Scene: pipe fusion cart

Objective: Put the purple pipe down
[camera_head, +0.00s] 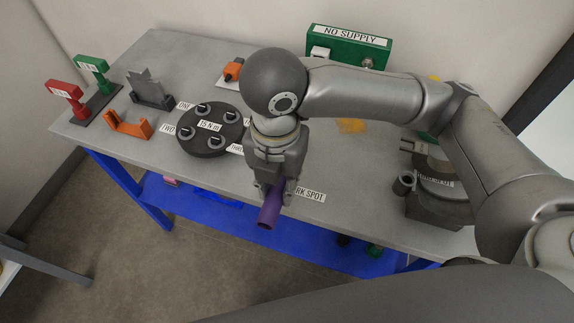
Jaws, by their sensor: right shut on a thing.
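The purple pipe (269,210) is a short tube near the front edge of the grey table (330,215). My right gripper (272,190) points down and is shut on the pipe, hiding its far part. The pipe's open end faces the front and downward in the picture. A white label (311,195) partly reading "RK SPOT" lies on the table just right of the gripper, its left part hidden. I cannot tell whether the pipe touches the table. My left gripper is not in view.
A black round plate (210,146) with several dark fittings stands left of the gripper. An orange bracket (127,127), a grey stand (150,90) and red (65,89) and green (91,64) signs stand further left. A dark machine (438,200) stands at right, a green "NO SUPPLY" box (349,42) behind.

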